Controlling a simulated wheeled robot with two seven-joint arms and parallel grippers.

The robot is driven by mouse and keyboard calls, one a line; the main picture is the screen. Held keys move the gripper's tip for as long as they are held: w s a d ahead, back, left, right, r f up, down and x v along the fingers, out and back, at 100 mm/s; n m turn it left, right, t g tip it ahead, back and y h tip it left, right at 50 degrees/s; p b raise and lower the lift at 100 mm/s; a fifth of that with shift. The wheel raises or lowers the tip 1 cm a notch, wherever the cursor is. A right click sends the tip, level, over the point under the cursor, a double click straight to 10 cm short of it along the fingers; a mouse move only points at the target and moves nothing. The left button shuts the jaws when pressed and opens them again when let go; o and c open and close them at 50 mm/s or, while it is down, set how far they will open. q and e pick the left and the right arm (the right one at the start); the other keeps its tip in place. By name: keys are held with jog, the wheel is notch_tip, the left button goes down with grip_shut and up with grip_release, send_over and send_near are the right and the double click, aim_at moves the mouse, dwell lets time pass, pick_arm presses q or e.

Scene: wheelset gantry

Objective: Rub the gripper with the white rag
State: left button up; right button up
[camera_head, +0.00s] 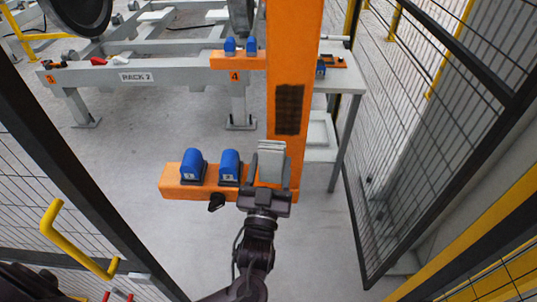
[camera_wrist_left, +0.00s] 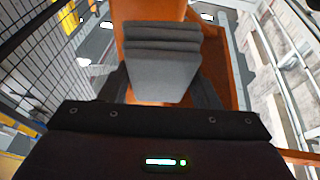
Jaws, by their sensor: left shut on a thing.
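The white rag (camera_head: 271,160) is a folded, layered pale grey-white block. My left gripper (camera_head: 268,172) is shut on it, with one finger on each side; the rag also shows between the fingers in the left wrist view (camera_wrist_left: 162,60). The rag is in front of the right part of an orange crossbar (camera_head: 180,191), near the foot of the orange column (camera_head: 292,50). Whether it touches the orange surface I cannot tell. Two blue blocks on dark bases, a left one (camera_head: 193,166) and a right one (camera_head: 230,165), stand on the crossbar left of the rag. My right gripper is not in view.
A grey rack (camera_head: 165,77) labelled RACK 2 stands behind, with more blue blocks near its right end. A pale side table (camera_head: 341,80) is behind the column. Mesh fence panels (camera_head: 400,140) close both sides. A yellow handle (camera_head: 75,240) is at lower left.

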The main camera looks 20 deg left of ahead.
aim_at(270, 141)
pick_arm(q)
jog(key=r+y, duration=0.1)
jog(key=s+r+n+t+y, duration=0.1)
jog(key=r, duration=0.1)
jog(key=s+r+y, duration=0.1)
jog(key=y, duration=0.1)
jog(key=shift+d+r+n, duration=0.25)
jog(key=shift+n, duration=0.15)
jog(key=shift+w+a, duration=0.2)
jog(key=shift+w, duration=0.15)
jog(key=shift+w+a+b, duration=0.2)
jog(key=shift+w+a, duration=0.05)
jog(key=shift+w, duration=0.55)
jog(key=shift+w+a+b, duration=0.2)
jog(key=shift+w, duration=0.6)
jog(key=shift+w+a+b, duration=0.2)
jog(key=shift+w+a, duration=0.05)
jog(key=shift+w, duration=0.55)
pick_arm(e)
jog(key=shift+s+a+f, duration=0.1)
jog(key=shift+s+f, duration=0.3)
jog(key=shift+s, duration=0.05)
pick_arm(q)
jog(key=shift+w+a+b, duration=0.25)
jog(key=shift+w+b, duration=0.1)
jog(key=shift+w, duration=0.55)
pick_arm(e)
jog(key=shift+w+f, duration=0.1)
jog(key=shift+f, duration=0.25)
